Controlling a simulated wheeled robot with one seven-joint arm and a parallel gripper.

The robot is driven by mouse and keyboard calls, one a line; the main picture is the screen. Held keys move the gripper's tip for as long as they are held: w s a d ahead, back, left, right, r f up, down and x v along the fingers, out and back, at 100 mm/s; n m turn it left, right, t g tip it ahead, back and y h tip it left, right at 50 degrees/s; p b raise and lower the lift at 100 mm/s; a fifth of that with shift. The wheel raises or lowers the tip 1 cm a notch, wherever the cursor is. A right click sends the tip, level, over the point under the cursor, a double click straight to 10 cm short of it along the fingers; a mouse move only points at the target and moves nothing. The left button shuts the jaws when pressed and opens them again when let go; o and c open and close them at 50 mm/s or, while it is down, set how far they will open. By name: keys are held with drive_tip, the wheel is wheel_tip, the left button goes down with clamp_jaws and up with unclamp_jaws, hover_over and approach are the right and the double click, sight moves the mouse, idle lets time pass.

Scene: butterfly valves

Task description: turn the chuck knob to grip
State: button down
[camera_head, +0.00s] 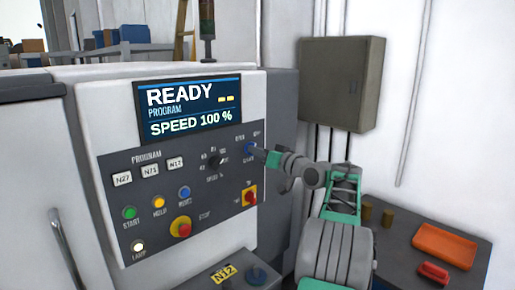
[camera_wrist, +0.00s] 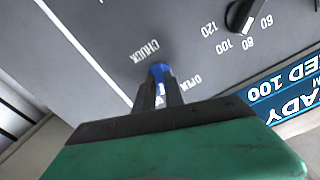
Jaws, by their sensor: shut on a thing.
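The chuck knob (camera_head: 249,148) is blue and sits at the upper right of the grey control panel (camera_head: 140,200). It also shows in the wrist view as a blue top (camera_wrist: 158,69) below the upside-down CHUCK label. My gripper (camera_head: 258,152) reaches in from the right and is shut on the knob. In the wrist view the two dark fingers of my gripper (camera_wrist: 160,94) stand on either side of it, with a small pale patch between them. An OPEN label shows right of the fingers. My fingers hide much of the knob, so I cannot tell which mark it points to.
The black speed knob (camera_head: 215,160) is left of the chuck knob. A red and yellow switch (camera_head: 249,195) lies below it, and a stop button (camera_head: 181,227) lower left. The screen (camera_head: 188,107) reads READY. An orange tray (camera_head: 444,246) lies on a bench at right.

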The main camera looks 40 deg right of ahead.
drive_tip(key=shift+m+p, duration=0.45)
drive_tip(key=shift+m, duration=0.55)
drive_tip(key=c, duration=1.4)
unclamp_jaws()
drive_tip(key=shift+c, duration=0.2)
drive_tip(key=s+b, duration=0.2)
drive_tip(key=s, duration=0.5)
drive_tip(key=shift+s+b, duration=0.4)
